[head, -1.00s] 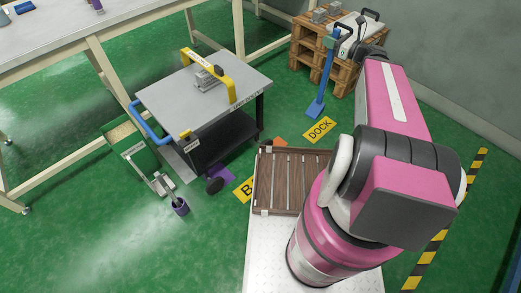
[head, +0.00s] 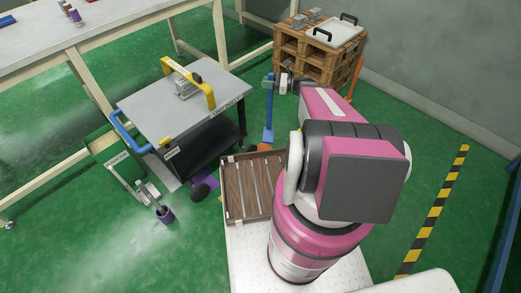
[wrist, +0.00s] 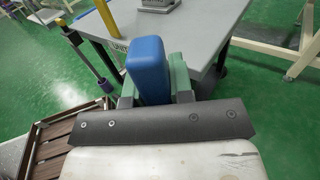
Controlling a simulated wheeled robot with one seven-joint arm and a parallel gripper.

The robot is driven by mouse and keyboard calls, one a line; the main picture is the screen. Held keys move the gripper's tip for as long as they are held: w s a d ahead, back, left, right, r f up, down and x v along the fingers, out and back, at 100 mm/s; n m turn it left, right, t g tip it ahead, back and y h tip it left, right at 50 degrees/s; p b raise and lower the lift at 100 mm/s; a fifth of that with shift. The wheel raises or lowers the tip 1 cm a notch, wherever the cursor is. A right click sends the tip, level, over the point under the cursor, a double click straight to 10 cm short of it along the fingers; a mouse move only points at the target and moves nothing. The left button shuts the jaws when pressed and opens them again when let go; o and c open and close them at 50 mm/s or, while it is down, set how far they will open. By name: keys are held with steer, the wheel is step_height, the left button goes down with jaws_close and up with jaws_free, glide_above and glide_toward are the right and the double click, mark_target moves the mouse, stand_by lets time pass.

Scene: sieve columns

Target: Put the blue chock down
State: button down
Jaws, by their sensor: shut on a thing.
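The blue chock (wrist: 150,68) is upright in the wrist view, between the green fingers of my gripper (wrist: 153,82). My gripper is shut on it and holds it off the floor, in front of the grey-topped cart (wrist: 205,35). The underside of the chock is hidden. In the head view my pink arm reaches away to the right of the cart (head: 205,88).
A wooden pallet stack (head: 310,65) is behind. A slatted brown tray (head: 235,190) lies beside my arm. Green floor is open to the right.

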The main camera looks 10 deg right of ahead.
step_height(320, 180, down, 10)
steer(key=s+n+g, duration=0.2)
steer(key=w+a+f, duration=0.1)
steer(key=w+f, duration=1)
steer(key=w, duration=0.1)
steer(key=shift+a+y, duration=0.15)
steer(key=shift+y, duration=0.15)
steer(key=shift+f, duration=0.3)
steer(key=c, duration=1)
jaws_free()
steer(key=shift+f, duration=0.1)
